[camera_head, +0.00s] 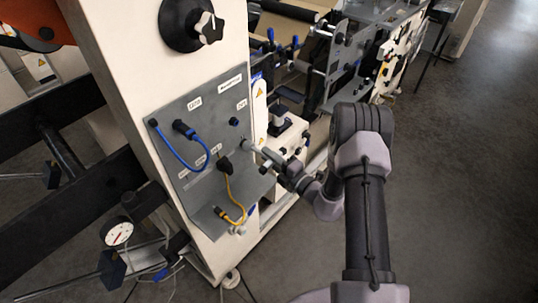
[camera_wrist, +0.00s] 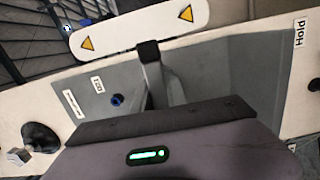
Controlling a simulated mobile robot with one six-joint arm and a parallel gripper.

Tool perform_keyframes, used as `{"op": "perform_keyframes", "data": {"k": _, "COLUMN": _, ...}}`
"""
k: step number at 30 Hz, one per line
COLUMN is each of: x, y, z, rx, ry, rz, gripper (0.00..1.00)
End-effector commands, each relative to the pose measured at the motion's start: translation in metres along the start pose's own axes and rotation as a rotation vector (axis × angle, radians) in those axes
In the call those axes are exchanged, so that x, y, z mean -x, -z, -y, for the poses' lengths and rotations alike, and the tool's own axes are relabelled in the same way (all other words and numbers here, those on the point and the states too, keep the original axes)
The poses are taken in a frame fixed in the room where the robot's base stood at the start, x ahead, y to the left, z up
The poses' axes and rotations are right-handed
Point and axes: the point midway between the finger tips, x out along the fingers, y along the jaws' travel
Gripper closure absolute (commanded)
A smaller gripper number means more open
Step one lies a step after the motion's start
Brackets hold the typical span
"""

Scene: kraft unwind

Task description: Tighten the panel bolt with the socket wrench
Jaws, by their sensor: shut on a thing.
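The grey panel (camera_head: 210,102) is on the side of the cream machine frame; it also shows in the wrist view (camera_wrist: 222,72). My gripper (camera_head: 272,160) is just right of the panel, shut on a slim light-grey tool that appears to be the socket wrench (camera_head: 254,149). The tool's far end meets or nearly meets the panel near its right edge. In the wrist view, a grey bar with a black end (camera_wrist: 148,51) stands out beyond my gripper's body. The panel bolt cannot be made out; the tool may cover it. My fingertips are hidden in the wrist view.
A blue cable (camera_head: 181,159) and a yellow cable (camera_head: 229,190) hang on the panel. A blue-capped fitting (camera_head: 234,122) sits above the tool. A white plate with warning triangles (camera_head: 260,108) stands beside the panel. Open floor (camera_head: 468,170) lies to the right.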

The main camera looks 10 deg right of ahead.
Motion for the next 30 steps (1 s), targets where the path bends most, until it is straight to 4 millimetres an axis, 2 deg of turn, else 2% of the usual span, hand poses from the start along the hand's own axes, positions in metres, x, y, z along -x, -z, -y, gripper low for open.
{"op": "perform_keyframes", "data": {"k": 7, "x": -0.0007, "y": 0.0000, "z": -0.0019, "rx": -0.176, "ry": 0.020, "rz": 0.000, "gripper": 1.00}}
{"op": "perform_keyframes", "data": {"k": 15, "x": -0.0007, "y": 0.0000, "z": 0.0010, "rx": -0.201, "ry": 0.024, "rz": 0.000, "gripper": 1.00}}
{"op": "perform_keyframes", "data": {"k": 22, "x": -0.0014, "y": 0.0002, "z": 0.0005, "rx": -0.383, "ry": 0.045, "rz": 0.000, "gripper": 1.00}}
{"op": "perform_keyframes", "data": {"k": 30, "x": -0.0015, "y": 0.0004, "z": 0.0018, "rx": -0.422, "ry": 0.050, "rz": 0.000, "gripper": 1.00}}
